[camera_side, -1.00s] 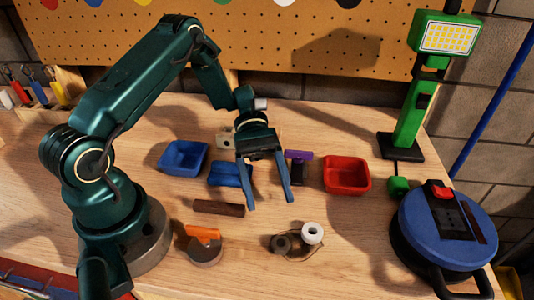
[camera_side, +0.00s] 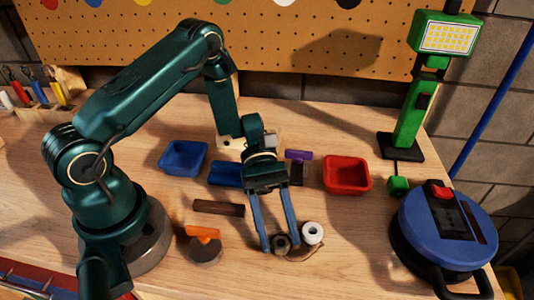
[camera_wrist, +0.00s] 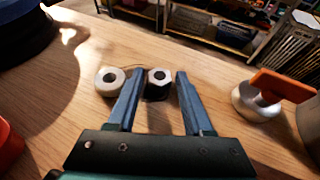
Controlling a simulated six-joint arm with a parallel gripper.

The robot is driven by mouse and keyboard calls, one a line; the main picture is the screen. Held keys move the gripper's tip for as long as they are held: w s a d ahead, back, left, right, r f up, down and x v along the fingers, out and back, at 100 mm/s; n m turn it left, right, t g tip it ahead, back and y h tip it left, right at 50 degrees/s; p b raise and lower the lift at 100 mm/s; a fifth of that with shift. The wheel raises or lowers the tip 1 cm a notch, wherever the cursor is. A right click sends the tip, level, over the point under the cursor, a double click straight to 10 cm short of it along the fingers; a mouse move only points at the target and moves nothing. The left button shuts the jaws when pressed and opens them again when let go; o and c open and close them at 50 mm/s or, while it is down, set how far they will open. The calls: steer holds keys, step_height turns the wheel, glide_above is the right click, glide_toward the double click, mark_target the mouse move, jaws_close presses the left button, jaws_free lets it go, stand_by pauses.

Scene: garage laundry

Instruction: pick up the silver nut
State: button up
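The silver nut (camera_wrist: 159,76), six-sided with a grey face, a dark hole and darker sides, stands on the wooden bench between my fingers in the wrist view. It looks dark in the side view (camera_side: 281,243), where a fingertip partly covers it. My gripper (camera_side: 280,246) points down at it with blue fingers apart. In the wrist view my gripper (camera_wrist: 160,74) has one finger close to the nut's left side and a gap on the right. I cannot tell whether the left finger touches it.
A white ring-shaped piece (camera_side: 313,233) stands right beside the nut, just outside my finger. A round tin with an orange bar (camera_side: 203,233) and a dark bar (camera_side: 219,208) lie to the left. A red tray (camera_side: 347,175), blue tray (camera_side: 183,158) and cable reel (camera_side: 440,235) stand farther off.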

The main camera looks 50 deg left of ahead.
jaws_close()
steer(key=shift+r, duration=0.15)
